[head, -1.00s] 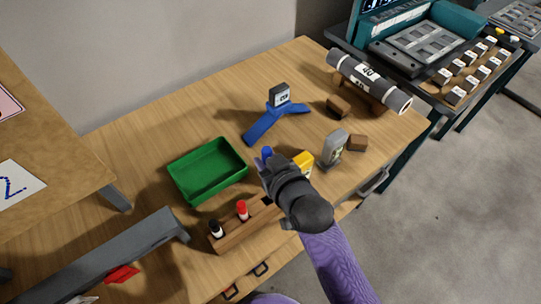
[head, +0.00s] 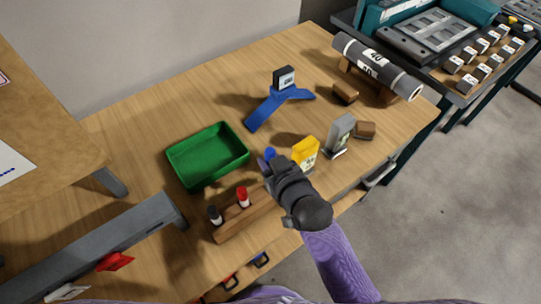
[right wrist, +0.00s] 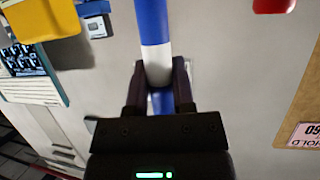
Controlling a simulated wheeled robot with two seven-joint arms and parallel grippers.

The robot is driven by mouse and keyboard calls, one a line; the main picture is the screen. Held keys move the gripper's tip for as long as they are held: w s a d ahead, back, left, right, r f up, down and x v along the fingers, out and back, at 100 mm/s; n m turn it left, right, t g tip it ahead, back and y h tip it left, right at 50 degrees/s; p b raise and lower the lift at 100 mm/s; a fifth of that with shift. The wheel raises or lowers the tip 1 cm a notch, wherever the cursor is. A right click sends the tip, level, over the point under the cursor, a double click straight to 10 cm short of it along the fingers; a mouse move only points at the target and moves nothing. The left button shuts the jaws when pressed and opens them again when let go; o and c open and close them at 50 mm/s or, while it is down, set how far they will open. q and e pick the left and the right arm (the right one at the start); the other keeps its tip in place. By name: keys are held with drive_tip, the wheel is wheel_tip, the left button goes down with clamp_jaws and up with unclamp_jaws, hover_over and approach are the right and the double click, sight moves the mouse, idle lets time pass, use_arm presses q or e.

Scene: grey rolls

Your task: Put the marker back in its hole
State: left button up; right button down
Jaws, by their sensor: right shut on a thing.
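A blue marker (head: 270,153) stands roughly upright in my right gripper (head: 272,168), its blue top above the jaws. In the right wrist view the blue-and-white marker (right wrist: 155,58) runs between the closed fingers of my right gripper (right wrist: 156,75). A long wooden holder block (head: 232,226) stands at the table's front edge with a black-capped marker (head: 215,214) and a red marker (head: 243,197) upright in it. My right gripper is over or beside the block's right end, where it hides any hole. My left gripper is not in view.
A yellow box (head: 304,154) and a grey box (head: 341,134) stand close right of my gripper. A green tray (head: 208,183) lies left of it. A blue stand (head: 275,104) and a grey roll (head: 376,67) are farther back.

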drive_tip(key=shift+f+b, duration=0.35)
drive_tip(key=shift+f, duration=0.45)
drive_tip(key=shift+p, duration=0.3)
drive_tip(key=shift+r, duration=0.1)
idle(0.5)
